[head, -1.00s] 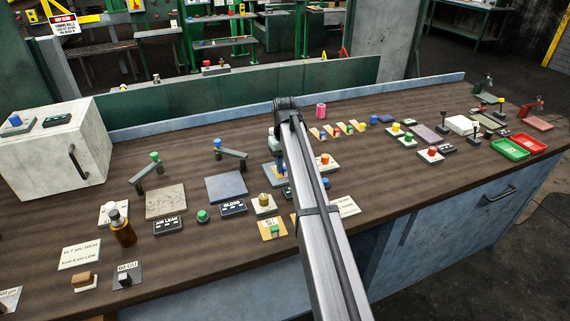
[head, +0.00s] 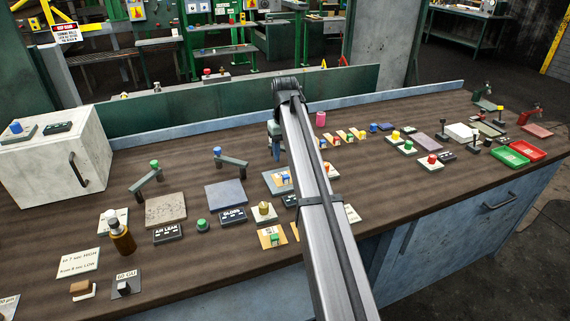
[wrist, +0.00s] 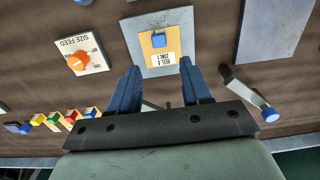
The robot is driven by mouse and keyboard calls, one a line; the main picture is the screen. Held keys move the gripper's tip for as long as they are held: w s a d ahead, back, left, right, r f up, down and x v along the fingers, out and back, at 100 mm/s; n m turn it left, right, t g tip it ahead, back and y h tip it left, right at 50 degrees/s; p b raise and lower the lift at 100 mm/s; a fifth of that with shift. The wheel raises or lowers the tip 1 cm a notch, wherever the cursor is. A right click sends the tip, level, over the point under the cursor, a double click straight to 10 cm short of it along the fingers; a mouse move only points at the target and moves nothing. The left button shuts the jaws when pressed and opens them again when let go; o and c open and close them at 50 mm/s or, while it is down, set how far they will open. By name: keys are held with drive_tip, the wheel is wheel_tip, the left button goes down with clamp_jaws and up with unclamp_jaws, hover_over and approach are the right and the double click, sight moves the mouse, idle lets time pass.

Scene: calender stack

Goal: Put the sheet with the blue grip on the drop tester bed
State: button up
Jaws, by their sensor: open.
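A tan sheet with a blue grip (wrist: 158,40) lies flat on a grey plate (wrist: 133,33) in the wrist view. Its white label reads upside down there. In the head view the sheet (head: 282,180) is on the same plate, partly hidden by my arm. No label on the plate itself is readable, so I cannot confirm its name as the drop tester bed. My gripper (wrist: 159,67) has its two blue fingers apart with nothing between them, above and just behind the sheet. In the head view my gripper (head: 276,155) is partly covered by my arm.
Several small sheets with coloured grips (head: 341,135) stand in a row behind right. An orange knob on a SIZE FEED plate (wrist: 78,60) is beside the plate. A blue-ended lever (head: 231,160) and a blue-grey slab (head: 225,194) are to the left. Another sheet with a green grip (head: 272,237) lies in front.

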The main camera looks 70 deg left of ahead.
drive_tip(key=shift+r, duration=1.95)
drive_tip(key=shift+w, duration=0.1)
